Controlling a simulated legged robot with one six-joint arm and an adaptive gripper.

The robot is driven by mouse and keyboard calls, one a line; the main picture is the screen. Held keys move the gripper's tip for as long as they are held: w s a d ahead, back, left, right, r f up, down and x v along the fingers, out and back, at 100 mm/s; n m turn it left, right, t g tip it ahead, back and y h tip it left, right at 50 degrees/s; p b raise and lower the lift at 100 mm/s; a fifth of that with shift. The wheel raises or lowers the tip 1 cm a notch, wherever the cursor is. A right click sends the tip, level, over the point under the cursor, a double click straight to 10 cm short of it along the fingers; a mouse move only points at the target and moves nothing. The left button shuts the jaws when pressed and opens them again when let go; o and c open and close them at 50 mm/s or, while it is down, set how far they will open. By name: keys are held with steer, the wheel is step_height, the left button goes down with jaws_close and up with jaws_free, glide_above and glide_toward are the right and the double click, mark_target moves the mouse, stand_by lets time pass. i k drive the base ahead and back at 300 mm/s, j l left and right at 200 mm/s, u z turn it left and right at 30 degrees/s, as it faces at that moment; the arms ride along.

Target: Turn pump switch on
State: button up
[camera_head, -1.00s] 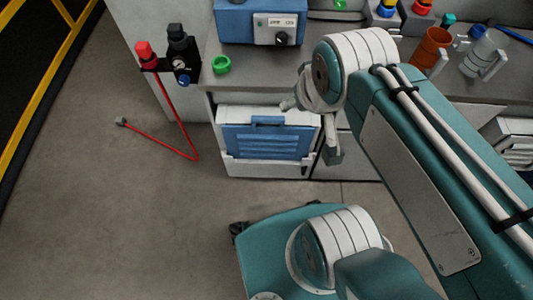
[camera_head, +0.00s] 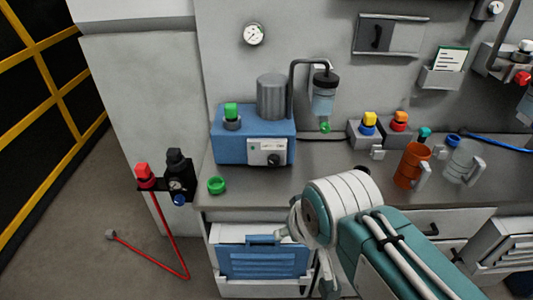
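The pump (camera_head: 227,148) is a blue box on the left part of the grey counter, with a grey metal cylinder (camera_head: 271,97) and a green-topped cap (camera_head: 231,114) on top. A light panel on its front carries a dark rotary knob (camera_head: 273,159), apparently the pump switch; its exact setting is too small to read. My gripper (camera_head: 326,284) shows only in part at the lower middle, below the counter's front edge and mostly hidden by my teal and white arm. It is apart from the pump, and its opening cannot be made out.
A clear bottle (camera_head: 323,95) hangs from a bent pipe right of the pump. A green ring (camera_head: 216,185) lies on the counter's left end, beside a red and black valve unit (camera_head: 165,183). An orange mug (camera_head: 408,166) and clear jug (camera_head: 459,162) stand right.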

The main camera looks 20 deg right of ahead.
mark_target(273, 161)
steer(key=k+l, duration=0.1)
steer(key=l, duration=0.95)
steer(key=k+l, duration=0.15)
steer(key=l, duration=0.35)
steer(key=l+u, duration=0.05)
